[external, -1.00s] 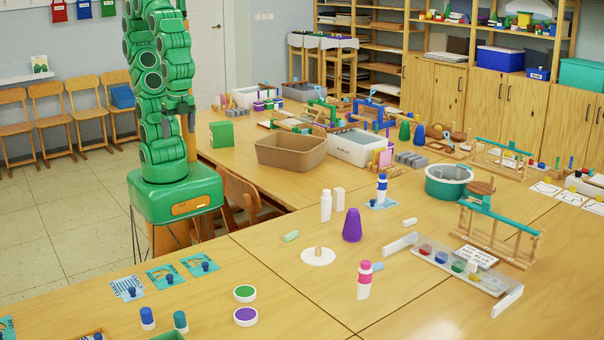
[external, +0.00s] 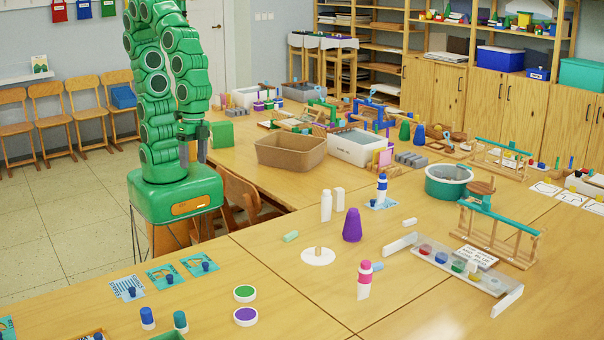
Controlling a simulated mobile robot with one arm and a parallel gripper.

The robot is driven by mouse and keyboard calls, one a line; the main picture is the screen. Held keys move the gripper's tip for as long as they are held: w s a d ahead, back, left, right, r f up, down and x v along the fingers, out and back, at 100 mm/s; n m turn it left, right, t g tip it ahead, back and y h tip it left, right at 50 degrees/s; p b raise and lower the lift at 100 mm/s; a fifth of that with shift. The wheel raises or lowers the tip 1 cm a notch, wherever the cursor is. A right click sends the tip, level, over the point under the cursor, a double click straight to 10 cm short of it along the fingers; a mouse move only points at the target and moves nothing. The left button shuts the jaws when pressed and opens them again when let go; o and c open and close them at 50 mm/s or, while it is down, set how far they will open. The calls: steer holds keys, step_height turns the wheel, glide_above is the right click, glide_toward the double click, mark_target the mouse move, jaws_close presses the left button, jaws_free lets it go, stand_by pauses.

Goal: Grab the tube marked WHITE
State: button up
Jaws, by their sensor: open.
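No label reading WHITE is legible at this size, so I cannot tell which piece is the marked tube. A small white cylinder (external: 410,221) lies on the table right of the purple cone. A pale green cylinder (external: 291,236) lies left of the cone. A tall white bottle (external: 326,206) and a shorter white one (external: 339,200) stand upright behind the cone. My gripper (external: 193,152) points down, open and empty, above my green base at the left. It is well apart from all these pieces.
The purple cone (external: 352,226), a pink-and-white bottle (external: 364,280) and a blue-and-white bottle (external: 382,189) stand on the table. A white disc with a peg (external: 318,256) lies nearby. A rack with coloured cups (external: 455,265) is at right. A chair (external: 240,199) stands near my base.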

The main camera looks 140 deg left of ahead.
steer(key=w+a+f+n+t+y, duration=0.15)
steer(key=w+a+f+n, duration=0.35)
steer(key=w, duration=0.5)
steer(key=n+y, duration=0.8)
steer(key=y, duration=0.5)
glide_toward(330, 203)
steer(key=a, duration=0.1)
steer(key=a+f, duration=0.2)
steer(key=shift+s+f+h, duration=0.1)
steer(key=shift+s+h, duration=0.15)
steer(key=shift+s, duration=0.05)
steer(key=shift+s+a, duration=0.3)
steer(key=shift+a, duration=0.15)
steer(key=shift+x, duration=3.8)
steer(key=shift+s, duration=0.1)
steer(key=c, duration=1.1)
steer(key=shift+r, duration=0.25)
